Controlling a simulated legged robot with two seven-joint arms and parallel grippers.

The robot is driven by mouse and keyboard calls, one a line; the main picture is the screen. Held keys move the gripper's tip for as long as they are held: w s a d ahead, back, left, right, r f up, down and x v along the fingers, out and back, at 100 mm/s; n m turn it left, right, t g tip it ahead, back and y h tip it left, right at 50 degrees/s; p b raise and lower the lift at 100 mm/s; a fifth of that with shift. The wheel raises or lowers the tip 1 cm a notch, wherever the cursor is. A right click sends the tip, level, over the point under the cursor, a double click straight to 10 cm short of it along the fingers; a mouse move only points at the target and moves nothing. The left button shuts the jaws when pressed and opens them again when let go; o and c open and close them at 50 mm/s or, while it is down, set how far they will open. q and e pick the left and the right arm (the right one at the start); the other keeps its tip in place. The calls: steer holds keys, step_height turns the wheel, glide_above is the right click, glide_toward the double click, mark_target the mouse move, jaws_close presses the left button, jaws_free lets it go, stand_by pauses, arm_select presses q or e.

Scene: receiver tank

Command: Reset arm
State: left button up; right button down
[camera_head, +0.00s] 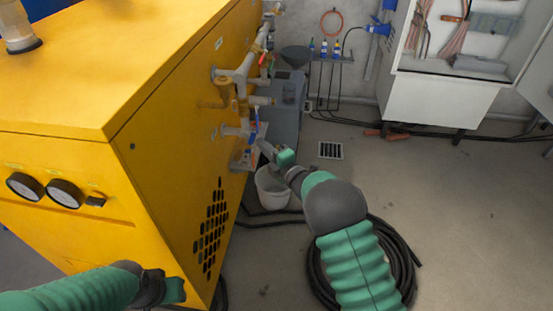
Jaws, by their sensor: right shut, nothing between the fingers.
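My right arm reaches up from the bottom, its gripper (264,147) extended toward the pipework on the side of the yellow machine (165,125). The gripper is shut and holds nothing. Its tips are near a blue valve handle (256,125); I cannot tell whether they touch. My left gripper (178,289) is low at the bottom left, in front of the machine's lower corner. Its fingers are too small and dark to tell whether they are open.
A white bucket (271,190) stands under my right gripper. A coiled black hose (403,262) lies on the floor around my right forearm. A grey unit (285,110) stands beside the machine, and an open white cabinet (430,100) is at the back. The floor at right is clear.

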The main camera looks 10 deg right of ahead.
steer(key=p+v, duration=0.1)
steer(key=v, duration=0.5)
steer(key=shift+s+d+p, duration=0.2)
steer(key=shift+d+p, duration=0.1)
steer(key=shift+d, duration=0.15)
steer(key=s+d+f+m+g+h, duration=0.3)
steer(key=s+d+m+g+h, duration=0.2)
steer(key=s+d+m+h, duration=0.65)
steer(key=s+a+f+m+g+y, duration=0.2)
steer(key=s+m+g, duration=0.3)
steer(key=s, duration=0.6)
steer(key=s+a+f+m+g+y, duration=0.1)
steer(key=s+m+g, duration=0.2)
steer(key=s+m, duration=0.55)
step_height(320, 180, up, 29)
steer(key=s+n+p, duration=0.1)
steer(key=s+p, duration=0.1)
steer(key=p, duration=2.8)
steer(key=shift+r+g, duration=0.2)
steer(key=shift+g, duration=0.1)
